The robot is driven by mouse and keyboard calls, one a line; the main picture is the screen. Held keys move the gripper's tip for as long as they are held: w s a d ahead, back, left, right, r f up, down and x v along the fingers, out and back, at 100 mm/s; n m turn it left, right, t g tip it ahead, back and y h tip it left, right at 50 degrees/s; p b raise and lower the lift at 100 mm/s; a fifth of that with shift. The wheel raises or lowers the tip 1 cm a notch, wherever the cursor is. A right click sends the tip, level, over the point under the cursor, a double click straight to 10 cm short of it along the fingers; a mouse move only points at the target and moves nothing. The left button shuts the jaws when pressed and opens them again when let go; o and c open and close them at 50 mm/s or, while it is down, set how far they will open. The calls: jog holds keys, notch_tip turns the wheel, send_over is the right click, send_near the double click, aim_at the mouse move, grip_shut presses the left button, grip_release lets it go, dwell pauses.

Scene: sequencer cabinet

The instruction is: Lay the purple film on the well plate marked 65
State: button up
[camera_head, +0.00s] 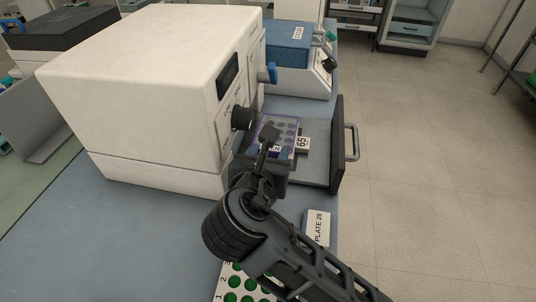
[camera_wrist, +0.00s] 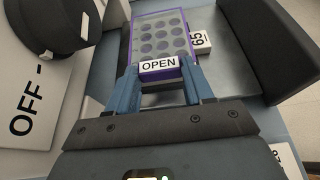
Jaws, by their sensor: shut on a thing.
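The purple film (camera_wrist: 162,35) is a clear sheet with a purple rim. Its purple tab, labelled OPEN (camera_wrist: 158,65), is between the fingers of my gripper (camera_wrist: 160,72), which is shut on it. In the head view the film (camera_head: 281,127) appears over the well plate in the pulled-out drawer. The plate's round wells show through the film. Its white label 65 (camera_wrist: 201,39) sticks out at the right, and the label (camera_head: 302,143) also shows in the head view. I cannot tell whether the film touches the plate or hovers just above it.
The white cabinet (camera_head: 150,90) stands left of the drawer, with a black knob (camera_head: 242,117) close to my gripper. The drawer's dark front (camera_head: 337,145) rises at the right. A PLATE 26 card (camera_head: 317,227) and a green-welled rack (camera_head: 233,283) lie nearer.

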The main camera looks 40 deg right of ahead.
jog(key=shift+f, duration=0.55)
dwell(0.4)
jog(key=o, duration=1.2)
jog(key=shift+c, duration=0.2)
jog(key=shift+v, duration=3.9)
